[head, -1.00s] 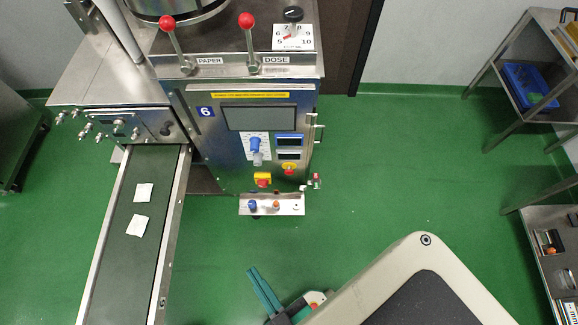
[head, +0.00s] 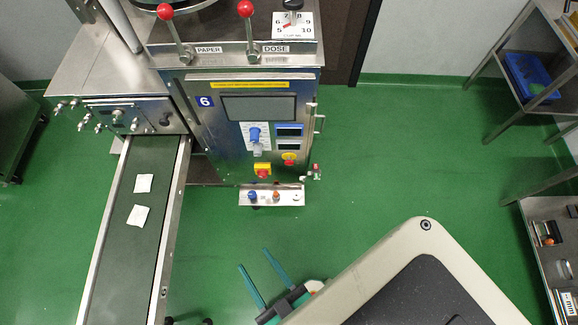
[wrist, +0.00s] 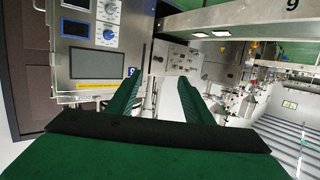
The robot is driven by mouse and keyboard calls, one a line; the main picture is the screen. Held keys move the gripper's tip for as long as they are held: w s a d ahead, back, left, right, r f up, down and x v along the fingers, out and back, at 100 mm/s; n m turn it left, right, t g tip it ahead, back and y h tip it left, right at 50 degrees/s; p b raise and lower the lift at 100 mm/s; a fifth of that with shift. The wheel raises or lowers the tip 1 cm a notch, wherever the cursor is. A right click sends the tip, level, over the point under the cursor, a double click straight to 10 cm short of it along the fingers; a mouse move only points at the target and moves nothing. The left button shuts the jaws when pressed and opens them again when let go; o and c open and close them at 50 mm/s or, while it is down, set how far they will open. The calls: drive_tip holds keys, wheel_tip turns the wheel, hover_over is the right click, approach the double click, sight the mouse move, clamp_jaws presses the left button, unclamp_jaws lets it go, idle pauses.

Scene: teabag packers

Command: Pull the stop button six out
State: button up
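Machine six has a steel front panel with a blue "6" label (head: 205,101) and a dark screen (head: 259,107). Low on this panel a red button on a yellow box (head: 263,170) looks like the stop button; whether it is pressed in is too small to tell. A second red and yellow control (head: 289,158) sits just above and right of it. My gripper (head: 253,257), with green fingers, is open and empty, in front of the panel and apart from it. In the wrist view my gripper (wrist: 160,80) also shows open, and the stop button cannot be made out.
A small shelf with knobs (head: 285,197) juts out below the panel. A conveyor (head: 145,240) with two teabags runs forward at the left. Steel racks (head: 525,130) stand at the right. Green floor is free between the machine and the racks.

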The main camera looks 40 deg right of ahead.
drive_tip(key=w+d+f+m+h, duration=0.1)
drive_tip(key=w+d+f, duration=0.2)
drive_tip(key=f, duration=0.6)
drive_tip(key=m+h, duration=0.9)
approach(289, 164)
drive_tip(key=shift+g, duration=0.4)
drive_tip(key=x, duration=0.7)
drive_tip(key=shift+w+d+r, duration=0.15)
drive_tip(key=shift+w, duration=0.2)
